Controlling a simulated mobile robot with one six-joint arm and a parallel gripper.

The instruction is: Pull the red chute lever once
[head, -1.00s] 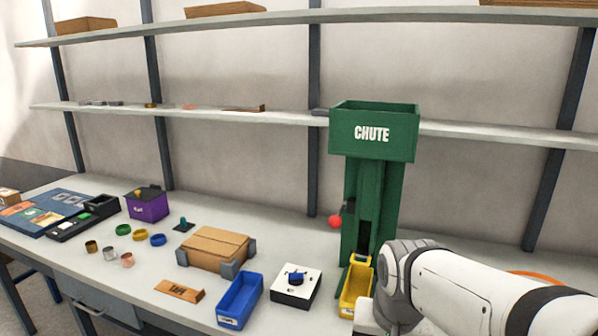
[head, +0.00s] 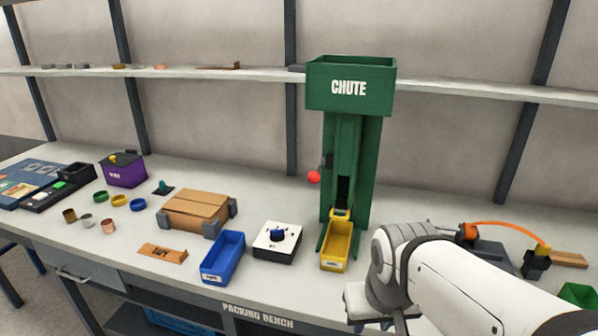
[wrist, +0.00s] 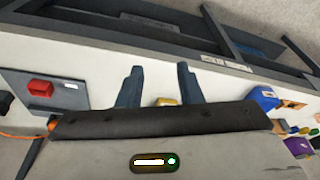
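The red ball knob of the chute lever (head: 313,177) sticks out from the left side of the green chute (head: 350,130), about halfway up. The chute stands upright on the bench, with a yellow bin (head: 337,246) at its foot. In the wrist view my gripper (wrist: 158,72) shows two dark fingers spread apart with nothing between them. In the head view my arm is at the lower right, in front of the bench and clear of the lever; the fingers are out of sight there. The lever cannot be made out in the wrist view.
A blue bin (head: 222,257), a white box with a blue knob (head: 277,241) and a cardboard box (head: 199,212) stand left of the chute. A purple box (head: 123,171) and several coloured rings are further left. An orange cable (head: 505,228) arches at the right.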

